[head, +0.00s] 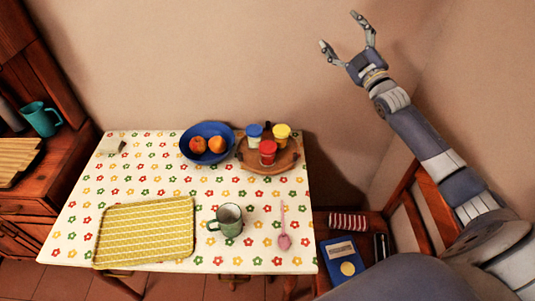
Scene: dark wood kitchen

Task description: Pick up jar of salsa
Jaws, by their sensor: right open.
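Three small jars stand on a round wooden tray (286,164) at the back right of the table: a red jar (268,152) in front, a jar with a blue lid (254,134) and a jar with a yellow lid (282,133) behind it. The red one looks like the salsa, though no label is readable. My right gripper (339,28) is open and empty, raised near the wall, above and to the right of the tray in the picture. It is well apart from the jars. My left gripper is not in view.
On the flowered table (145,170) are a blue bowl (185,152) with oranges, a yellow tray (145,232), a green mug (228,222) and a pink spoon (284,240). A wooden chair (413,215) with items on it stands at the right. A cabinet (65,165) holds a teal pitcher (40,119).

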